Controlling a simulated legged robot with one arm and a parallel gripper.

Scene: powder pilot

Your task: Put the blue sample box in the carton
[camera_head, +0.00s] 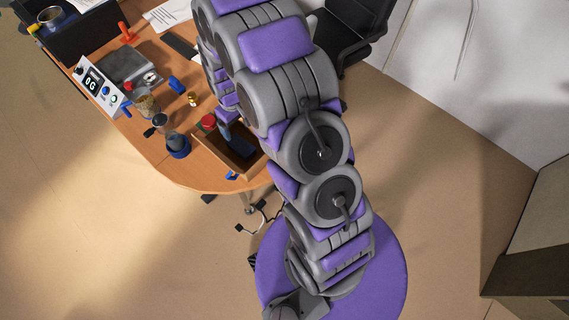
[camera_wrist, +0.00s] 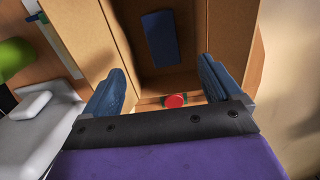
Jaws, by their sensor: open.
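The blue sample box (camera_wrist: 160,38) lies flat on the floor of the open brown carton (camera_wrist: 232,35) in the wrist view. The carton (camera_head: 222,160) stands near the table's front right edge in the head view, partly hidden by my arm. My gripper (camera_wrist: 162,88) is open, with its two blue fingers spread wide and nothing held between them. It is at the carton's near end, apart from the box.
A red-topped item (camera_wrist: 175,100) shows between my fingers by the carton's near wall. On the table (camera_head: 170,165) are a scale display (camera_head: 101,88), jars (camera_head: 177,145) and a small blue object (camera_head: 177,84) left of the carton. A black chair (camera_head: 350,30) stands behind.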

